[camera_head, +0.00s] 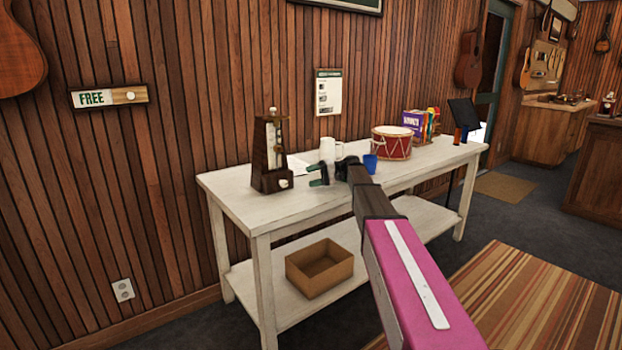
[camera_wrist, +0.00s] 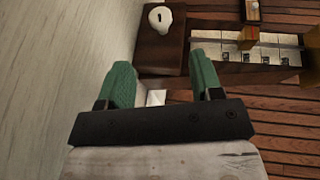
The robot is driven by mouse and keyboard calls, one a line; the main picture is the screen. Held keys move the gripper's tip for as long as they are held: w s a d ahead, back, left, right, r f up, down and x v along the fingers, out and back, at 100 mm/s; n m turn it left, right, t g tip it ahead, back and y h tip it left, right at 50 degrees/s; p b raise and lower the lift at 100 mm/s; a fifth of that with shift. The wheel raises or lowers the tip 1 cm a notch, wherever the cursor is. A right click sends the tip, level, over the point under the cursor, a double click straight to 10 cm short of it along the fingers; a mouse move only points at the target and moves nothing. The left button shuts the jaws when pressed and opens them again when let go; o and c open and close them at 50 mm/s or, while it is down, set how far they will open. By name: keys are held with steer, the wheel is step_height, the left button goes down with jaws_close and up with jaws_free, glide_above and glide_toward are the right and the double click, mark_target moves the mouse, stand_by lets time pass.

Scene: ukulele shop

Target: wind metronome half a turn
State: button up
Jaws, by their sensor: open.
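The metronome (camera_head: 264,155) is a dark wooden tapered box standing upright at the left end of the white table (camera_head: 224,187). Its pale winding knob (camera_head: 285,183) sticks out low on the side. In the wrist view the brown metronome body (camera_wrist: 158,50) lies beyond the fingers, with the white knob (camera_wrist: 160,18) near the top edge. Its pale marked scale (camera_wrist: 250,55) shows to the right. My gripper (camera_head: 316,175) is to the right of the metronome, apart from it. In the wrist view my green-tipped gripper (camera_wrist: 160,75) is open and empty, and the knob is beyond its fingertips.
A white mug (camera_head: 327,150), a blue cup (camera_head: 370,163) and a red drum (camera_head: 391,143) stand on the table near my arm. Colourful boxes (camera_head: 415,124) stand farther right. A cardboard box (camera_head: 319,269) sits on the lower shelf. The wooden wall is close behind.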

mark_target(285, 181)
steer(key=shift+a, duration=0.1)
steer(key=s+a+t+h, duration=0.1)
steer(key=a+h, duration=0.1)
steer(key=s+a+r+n+h, duration=0.1)
steer(key=a+h, duration=0.1)
steer(key=s+a+r+t+h, duration=0.1)
steer(key=s+a+h, duration=0.1)
steer(key=a, duration=0.1)
steer(key=shift+a+r+t+h, duration=0.1)
steer(key=shift+r+t+h, duration=0.2)
steer(key=shift+h, duration=0.1)
step_height(285, 181, up, 6)
steer(key=s+a+n+t+h, duration=0.2)
steer(key=t+h, duration=0.2)
steer(key=h, duration=0.2)
steer(key=shift+n, duration=0.3)
steer(key=x, duration=1)
steer(key=shift+d+f, duration=0.25)
steer(key=shift+f, duration=0.05)
steer(key=shift+c, duration=0.2)
steer(key=c, duration=0.8)
